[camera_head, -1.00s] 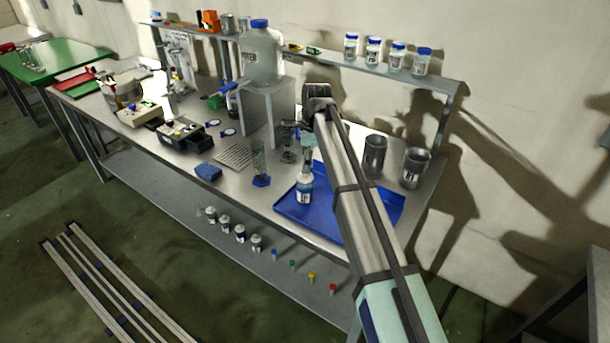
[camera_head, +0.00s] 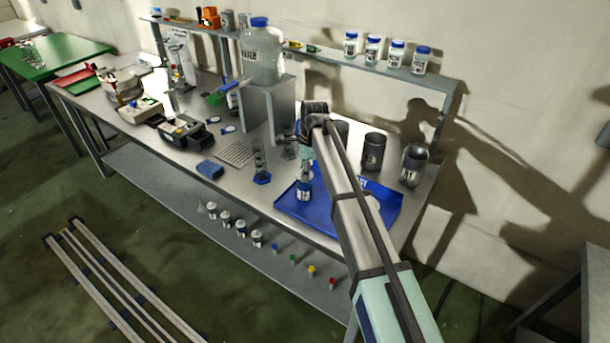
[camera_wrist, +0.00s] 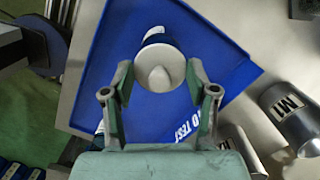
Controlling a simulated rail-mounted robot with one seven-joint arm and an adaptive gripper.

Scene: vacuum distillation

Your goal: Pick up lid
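A small bottle with a blue and white label (camera_head: 304,190) stands on the blue tray (camera_head: 350,218) at the front of the bench. In the wrist view, a pale round top with a rounded knob, which looks like the lid (camera_wrist: 160,72), lies between my fingertips. A blue and white band shows at its far edge. My gripper (camera_wrist: 160,70) is open, with one finger on each side of the pale top; contact is unclear. In the head view, my gripper (camera_head: 307,152) is just above the bottle and hides its top.
Metal cups (camera_head: 374,151) stand behind the tray to the right. A glass cylinder on a blue base (camera_head: 260,163) stands to the left. A large jug (camera_head: 262,52) sits on a raised stand. The tray's right part is clear.

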